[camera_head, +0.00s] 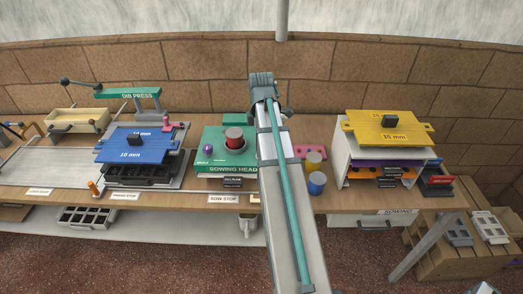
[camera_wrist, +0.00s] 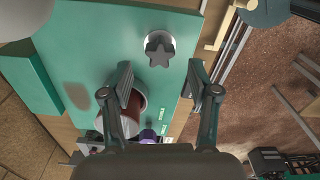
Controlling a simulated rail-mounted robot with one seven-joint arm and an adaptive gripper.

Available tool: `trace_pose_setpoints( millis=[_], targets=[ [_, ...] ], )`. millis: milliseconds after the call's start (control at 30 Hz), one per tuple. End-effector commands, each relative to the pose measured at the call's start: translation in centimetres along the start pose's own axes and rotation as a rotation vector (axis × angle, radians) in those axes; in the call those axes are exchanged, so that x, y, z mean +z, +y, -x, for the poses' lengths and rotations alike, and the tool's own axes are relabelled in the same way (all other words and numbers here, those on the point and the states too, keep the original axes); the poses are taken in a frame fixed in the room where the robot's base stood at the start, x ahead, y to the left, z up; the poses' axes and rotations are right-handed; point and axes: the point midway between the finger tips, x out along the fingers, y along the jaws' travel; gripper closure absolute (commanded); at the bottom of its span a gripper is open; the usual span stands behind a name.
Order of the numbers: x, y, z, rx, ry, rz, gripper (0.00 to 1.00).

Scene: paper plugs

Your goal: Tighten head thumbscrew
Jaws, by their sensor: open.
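The sowing head (camera_head: 212,160) is a green block labelled SOWING HEAD on the bench in the head view. In the wrist view its green top (camera_wrist: 95,45) fills the middle. A dark star-shaped thumbscrew (camera_wrist: 159,52) sits on a pale round seat on that top. My gripper (camera_wrist: 160,80) is open and empty, its fingertips apart on either side of the thumbscrew's line and short of it in the picture. The height gap cannot be told. In the head view my arm hides the gripper and the thumbscrew.
A red-topped cylinder (camera_head: 234,134) stands on the sowing head; in the wrist view it (camera_wrist: 130,118) is close by the left finger. A purple knob (camera_wrist: 148,135) is near it. A blue plate (camera_head: 140,148) lies left, yellow and blue jars (camera_head: 316,183) right.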

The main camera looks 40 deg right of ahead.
Motion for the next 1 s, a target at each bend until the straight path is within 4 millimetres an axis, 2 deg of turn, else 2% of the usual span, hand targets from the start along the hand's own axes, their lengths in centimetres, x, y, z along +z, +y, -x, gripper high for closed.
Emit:
trace_pose_setpoints(
  millis=[433, 1000],
  targets=[
    [0.0, 0.0, -0.2, 0.000, 0.000, 0.000, 0.40],
    [0.0, 0.0, -2.7, 0.000, 0.000, 0.000, 0.40]
  ],
)
